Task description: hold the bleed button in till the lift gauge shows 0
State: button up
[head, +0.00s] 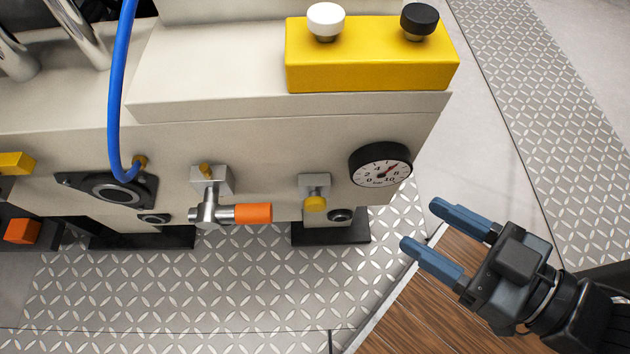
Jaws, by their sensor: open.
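The gauge (380,166) is a round white dial with a black rim, marked 0 to 10 bar, at the right end of the machine's front face. A small yellow button (315,204) sits under a grey block left of the gauge. It looks like the bleed button, but no label shows. My gripper (421,224) is open and empty, right of the button and below the gauge, its blue fingers pointing left. It touches neither.
An orange-handled valve (252,213) sticks out left of the yellow button. A yellow box (372,66) with a white knob (326,20) and a black knob (419,20) sits on top. A blue hose (117,100) hangs at left. Space between gripper and button looks clear.

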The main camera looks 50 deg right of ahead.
aim_at(315, 203)
jog(key=k+j+u, duration=0.5)
jog(key=j, duration=0.2)
jog(key=k+j+u, duration=0.25)
jog(key=j, duration=0.2)
jog(key=i+l, duration=0.05)
jog(key=i, duration=0.05)
